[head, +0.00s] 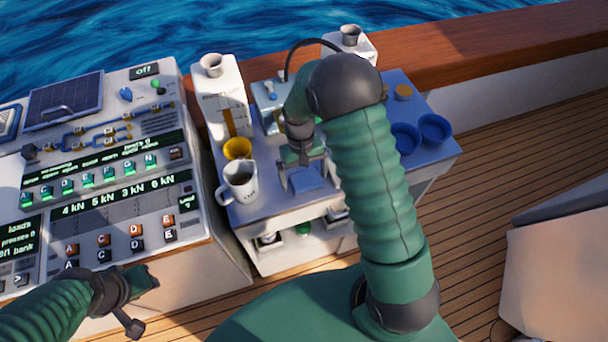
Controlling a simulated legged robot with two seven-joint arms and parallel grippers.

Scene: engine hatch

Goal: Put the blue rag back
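The blue rag (308,179) is a small folded blue piece near the front edge of the white and blue bench (262,213), right of the white mug. My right gripper (304,172) points down over it. Its fingers are apart, one at each side of the rag. I cannot tell whether they touch it, and the wrist hides part of the area behind. My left gripper (143,300) is at the lower left, in front of the control panel, with its fingers apart and nothing between them.
A white mug (240,185), a yellow cup (237,149) and a white container (222,95) stand left of the rag. Blue round dishes (434,129) are at the bench's right. The control panel (110,200) is at the left. My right arm hides the bench's middle. Wooden deck (480,210) lies right.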

